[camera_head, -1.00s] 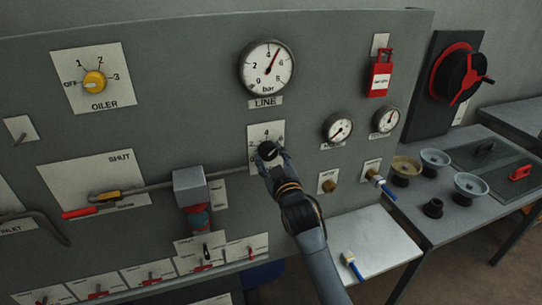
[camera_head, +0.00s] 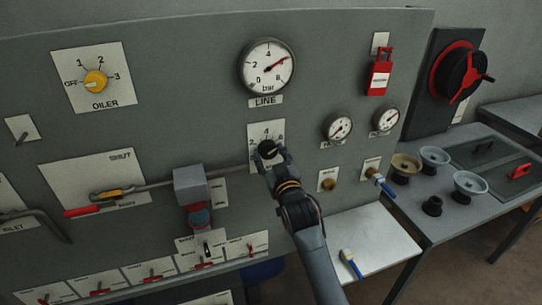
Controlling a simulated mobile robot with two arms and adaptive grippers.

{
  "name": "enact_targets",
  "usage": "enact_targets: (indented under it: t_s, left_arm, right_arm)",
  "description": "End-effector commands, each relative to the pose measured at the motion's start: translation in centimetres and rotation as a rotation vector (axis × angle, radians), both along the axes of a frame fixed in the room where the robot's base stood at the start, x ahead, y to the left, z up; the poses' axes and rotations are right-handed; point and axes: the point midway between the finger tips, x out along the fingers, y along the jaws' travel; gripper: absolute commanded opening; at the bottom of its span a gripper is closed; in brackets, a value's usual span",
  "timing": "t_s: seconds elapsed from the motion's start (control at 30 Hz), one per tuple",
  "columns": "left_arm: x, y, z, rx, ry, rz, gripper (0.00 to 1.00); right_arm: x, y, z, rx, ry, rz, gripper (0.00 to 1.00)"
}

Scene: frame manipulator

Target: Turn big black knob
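The big black knob (camera_head: 268,149) sits on a white plate (camera_head: 256,131) with a number scale, in the middle of the grey panel under the LINE gauge. My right gripper (camera_head: 272,157) reaches it from below right. Its fingers are at the knob and appear closed around it, hiding its lower part and part of the scale. The LINE gauge (camera_head: 267,67) above has its red needle pointing right and slightly up. My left gripper is not in view.
A grey box with a pipe (camera_head: 190,184) juts out left of the knob. Small gauges (camera_head: 337,127), brass fittings (camera_head: 328,185) and a red lock (camera_head: 379,77) are to the right. A yellow OILER knob (camera_head: 95,81) is at upper left. A side table (camera_head: 455,222) holds several cups.

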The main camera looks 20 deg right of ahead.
Motion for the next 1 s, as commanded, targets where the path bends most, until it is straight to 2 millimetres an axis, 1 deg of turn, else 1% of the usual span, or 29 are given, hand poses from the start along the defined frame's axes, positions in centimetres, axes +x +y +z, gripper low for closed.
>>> enact_targets:
  t_s: [0.03,0.07,0.37,0.47,0.57,0.8,0.9,1.0]
  left_arm:
    - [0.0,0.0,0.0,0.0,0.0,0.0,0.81]
    - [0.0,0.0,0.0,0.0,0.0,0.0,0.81]
    - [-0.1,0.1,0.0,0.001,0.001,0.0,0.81]
    - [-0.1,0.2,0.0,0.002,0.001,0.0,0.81]
    - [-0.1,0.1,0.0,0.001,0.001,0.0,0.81]
    - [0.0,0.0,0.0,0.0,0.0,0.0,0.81]
    - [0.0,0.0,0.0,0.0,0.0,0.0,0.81]
    - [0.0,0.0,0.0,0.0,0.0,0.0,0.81]
  right_arm:
    - [0.0,0.0,0.0,0.0,0.001,0.0,0.66]
    - [0.0,0.0,0.0,0.0,0.001,0.0,0.71]
    - [0.0,0.0,0.0,-0.001,0.0,0.0,0.71]
    - [-0.5,0.0,0.0,-0.001,0.0,0.0,0.71]
    - [-1.8,0.1,-0.1,-0.001,0.001,0.0,0.71]
    - [-6.9,0.1,-0.1,-0.001,0.002,0.001,0.71]
    - [-8.9,0.2,-0.1,-0.001,0.001,0.0,0.71]
    - [-10.4,0.2,-0.1,-0.002,0.002,0.0,0.71]
